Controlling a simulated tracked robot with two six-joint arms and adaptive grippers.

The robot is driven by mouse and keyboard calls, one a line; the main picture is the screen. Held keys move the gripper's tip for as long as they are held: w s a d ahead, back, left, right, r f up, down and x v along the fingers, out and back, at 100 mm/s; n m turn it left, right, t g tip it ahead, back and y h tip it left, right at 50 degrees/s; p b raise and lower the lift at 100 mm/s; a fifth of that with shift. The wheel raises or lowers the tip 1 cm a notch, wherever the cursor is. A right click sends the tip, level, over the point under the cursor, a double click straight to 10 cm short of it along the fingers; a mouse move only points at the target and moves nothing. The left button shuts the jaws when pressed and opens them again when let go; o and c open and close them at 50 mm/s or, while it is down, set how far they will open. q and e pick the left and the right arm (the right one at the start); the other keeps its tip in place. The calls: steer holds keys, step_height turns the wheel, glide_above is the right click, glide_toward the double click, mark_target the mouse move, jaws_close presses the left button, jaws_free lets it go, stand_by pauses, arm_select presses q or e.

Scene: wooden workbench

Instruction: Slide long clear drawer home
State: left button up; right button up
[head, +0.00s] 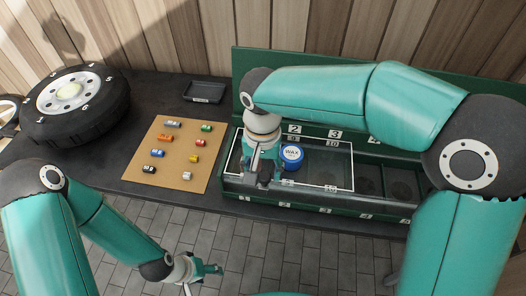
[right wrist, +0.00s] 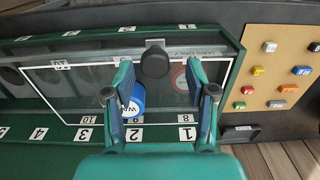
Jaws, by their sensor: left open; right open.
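The long clear drawer (head: 328,170) is a see-through panel with a white outline, set in a green bench unit (head: 380,216) with numbered bays. It also shows in the right wrist view (right wrist: 75,95). A blue wax tin (head: 291,155) sits at the panel, partly behind a finger in the right wrist view (right wrist: 137,98). My right gripper (head: 266,178) is open over the drawer's left part. In its wrist view its fingers stand either side of a black knob (right wrist: 155,61); I cannot tell whether they touch it. My left gripper (head: 204,279) is open and empty, low in front of the bench.
A brown board (head: 171,178) with several small coloured cells lies left of the unit. A tyre (head: 78,103) and a small black tray (head: 205,91) are further back. My right arm spans above the unit and hides part of it. Dark bench surface is clear near the tray.

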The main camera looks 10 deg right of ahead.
step_height(320, 180, up, 11)
stand_by(0.4)
stand_by(0.4)
